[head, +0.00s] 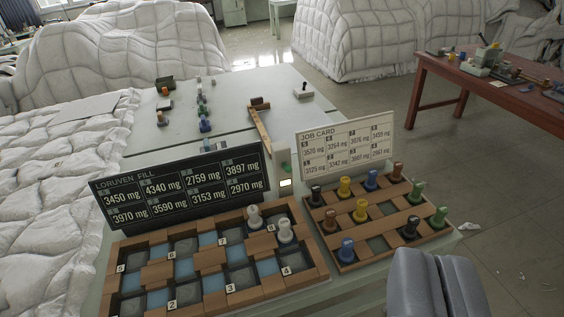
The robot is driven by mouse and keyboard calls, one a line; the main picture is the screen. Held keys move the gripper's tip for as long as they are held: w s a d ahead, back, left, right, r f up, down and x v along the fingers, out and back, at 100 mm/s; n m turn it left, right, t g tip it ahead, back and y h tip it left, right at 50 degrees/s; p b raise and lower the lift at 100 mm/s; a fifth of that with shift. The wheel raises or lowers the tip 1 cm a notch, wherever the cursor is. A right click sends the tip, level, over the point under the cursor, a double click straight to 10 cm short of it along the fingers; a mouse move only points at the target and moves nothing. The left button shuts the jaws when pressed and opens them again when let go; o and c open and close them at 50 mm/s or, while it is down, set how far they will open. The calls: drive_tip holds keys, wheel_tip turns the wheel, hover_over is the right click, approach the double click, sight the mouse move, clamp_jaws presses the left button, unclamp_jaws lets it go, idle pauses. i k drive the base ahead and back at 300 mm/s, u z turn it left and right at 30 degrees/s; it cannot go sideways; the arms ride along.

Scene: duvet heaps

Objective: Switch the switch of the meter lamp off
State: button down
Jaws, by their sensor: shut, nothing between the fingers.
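My gripper (438,258) is at the bottom right edge, its two grey fingers shut together and empty. It is in front of and to the right of the wooden tray of pegs, apart from everything on the table. A small pale upright unit (283,171) with a green spot and a bright lit square stands between the two sign boards; it may be the meter lamp. A small white box (303,91) with a dark top part sits farther back near the table's right edge; it may be a switch. I cannot tell either one's setting.
A dark board (180,188) and a white job card (343,147) stand upright behind two wooden trays (292,281) (347,264) with several pegs. A wooden bracket (262,125) lies behind. White duvet heaps flank the table; a red-brown table (455,80) is at right.

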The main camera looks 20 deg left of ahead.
sight(288, 169)
drive_tip(key=u, duration=0.2)
drive_tip(key=i, duration=1.2)
drive_tip(key=z, duration=0.2)
